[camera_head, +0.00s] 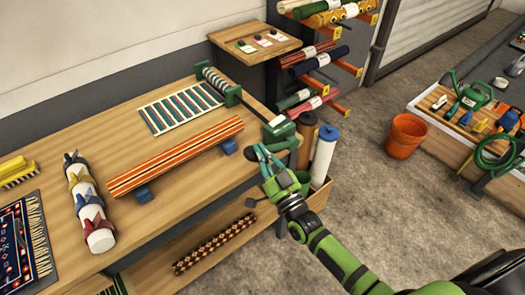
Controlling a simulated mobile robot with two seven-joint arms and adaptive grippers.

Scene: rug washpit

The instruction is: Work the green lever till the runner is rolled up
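The striped green, white and red runner (180,107) lies mostly flat on the wooden bench. Its far end meets a striped roll (212,82) held between green end stands. A dark crank arm runs from the right stand toward the green lever (278,129) at the bench's right edge. My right gripper (270,150) is just in front of and below the lever, its teal fingers apart. It looks open; whether a finger touches the lever is hard to tell. My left gripper is not in view.
An orange striped roll (175,158) rests on blue blocks in front of the runner. A white roller with coloured clamps (88,200) lies left. Upright rolls (323,157) stand in a bin beside my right gripper. An orange bucket (405,136) stands on the floor.

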